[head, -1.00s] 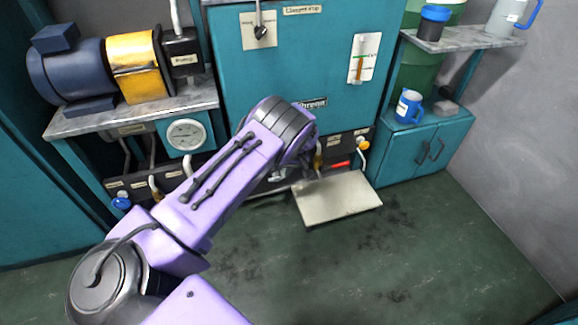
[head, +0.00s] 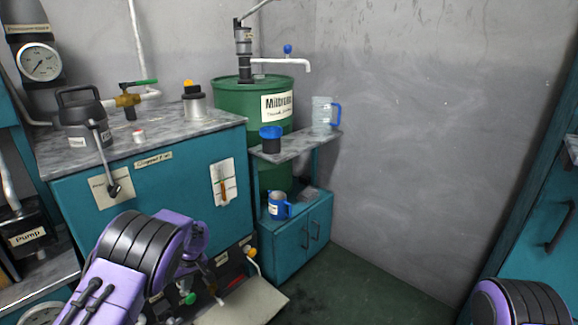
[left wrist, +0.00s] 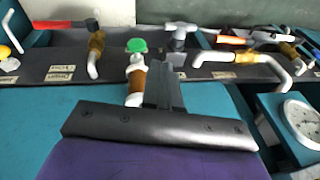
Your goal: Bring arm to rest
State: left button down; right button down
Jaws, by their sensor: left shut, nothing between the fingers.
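My left arm (head: 142,245), purple with black bands, reaches in from the lower left in the head view, in front of the teal cabinet (head: 150,205). Its gripper is mostly hidden behind the arm there. In the left wrist view my left gripper (left wrist: 163,88) is shut and empty, its dark fingers close to a row of pipes and taps on a dark panel (left wrist: 65,78). A green-capped valve (left wrist: 136,46) shows just left of the fingers. I cannot tell whether they touch anything. Part of my right arm (head: 520,302) shows at the lower right; its gripper is out of frame.
A pale tray (head: 245,304) juts out low in front of the cabinet. A green drum (head: 232,112), a clear jug (head: 323,114) and a blue-handled mug (head: 277,207) stand at the back. A gauge (left wrist: 302,118) is at right in the wrist view. Floor at centre right is clear.

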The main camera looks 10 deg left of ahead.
pick_arm(q)
jog(key=s+d+f+m+t, duration=0.25)
jog(key=s+f+t, duration=0.35)
jog(key=s+f, duration=0.55)
jog(key=s+d+f+m+g, duration=0.1)
jog(key=s+d, duration=0.1)
jog(key=s, duration=1)
jog(key=s+d+g, duration=0.1)
jog(key=s+d, duration=0.2)
jog(key=s, duration=0.9)
notch_tip(320, 180, up, 22)
jog(key=s+p, duration=0.2)
jog(key=p, duration=2.1)
jog(key=shift+d+r+g, duration=0.2)
jog(key=shift+r+g, duration=0.05)
jog(key=shift+g, duration=0.15)
